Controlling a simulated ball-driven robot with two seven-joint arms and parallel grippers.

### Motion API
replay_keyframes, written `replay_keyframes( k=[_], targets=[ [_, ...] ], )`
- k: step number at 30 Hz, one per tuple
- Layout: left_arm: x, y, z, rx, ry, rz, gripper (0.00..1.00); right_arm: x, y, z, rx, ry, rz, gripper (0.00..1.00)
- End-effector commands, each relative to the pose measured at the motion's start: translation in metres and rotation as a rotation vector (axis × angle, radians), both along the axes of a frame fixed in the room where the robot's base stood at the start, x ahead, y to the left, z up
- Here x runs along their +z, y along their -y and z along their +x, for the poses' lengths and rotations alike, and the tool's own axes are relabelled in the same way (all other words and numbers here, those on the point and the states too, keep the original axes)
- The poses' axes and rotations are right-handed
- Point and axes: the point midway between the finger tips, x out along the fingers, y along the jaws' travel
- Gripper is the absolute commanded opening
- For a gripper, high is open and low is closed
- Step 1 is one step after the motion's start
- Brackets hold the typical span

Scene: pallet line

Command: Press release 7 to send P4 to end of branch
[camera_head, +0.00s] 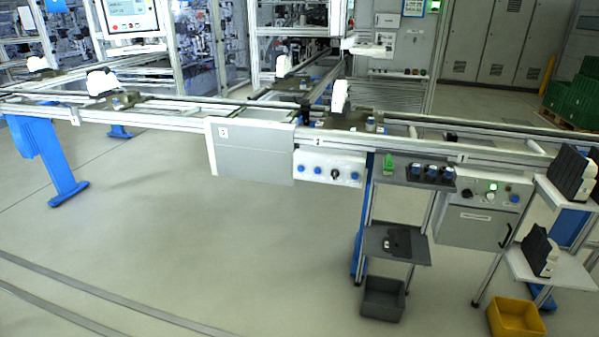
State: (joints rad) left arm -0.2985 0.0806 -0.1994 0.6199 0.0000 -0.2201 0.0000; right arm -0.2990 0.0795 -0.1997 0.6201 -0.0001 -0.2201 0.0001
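Neither of my grippers is in view. A white button panel (330,168) hangs under the front rail, with several blue buttons and one dark knob; its labels are too small to read, so I cannot tell which is release 7. A pallet (352,121) carrying a white part (340,97) stands on the line just above this panel. Another pallet (285,82) with a white part stands on the branch running away to the back. More pallets (120,100) with white parts stand on the line at left. I cannot tell which pallet is P4.
A grey cover (250,150) hangs left of the panel. A dark shelf (415,172) with blue-topped items and a green item stands to its right, beside a grey control box (478,212). A yellow bin (515,319) is at lower right. The floor in front is open.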

Motion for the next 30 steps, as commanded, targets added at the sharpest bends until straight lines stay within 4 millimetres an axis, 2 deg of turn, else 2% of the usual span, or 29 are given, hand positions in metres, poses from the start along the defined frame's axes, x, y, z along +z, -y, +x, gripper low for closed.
replay_keyframes(
  k=[5,6,9,30],
  targets=[
    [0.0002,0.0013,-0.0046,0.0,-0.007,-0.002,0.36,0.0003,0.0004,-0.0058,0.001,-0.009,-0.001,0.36],
    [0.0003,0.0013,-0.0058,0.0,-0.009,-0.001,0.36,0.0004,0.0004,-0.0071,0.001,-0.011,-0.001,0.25],
    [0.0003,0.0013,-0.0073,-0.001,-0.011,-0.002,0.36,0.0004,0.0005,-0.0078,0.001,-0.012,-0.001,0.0],
    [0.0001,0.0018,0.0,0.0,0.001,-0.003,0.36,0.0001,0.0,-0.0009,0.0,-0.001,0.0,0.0]
  ],
)
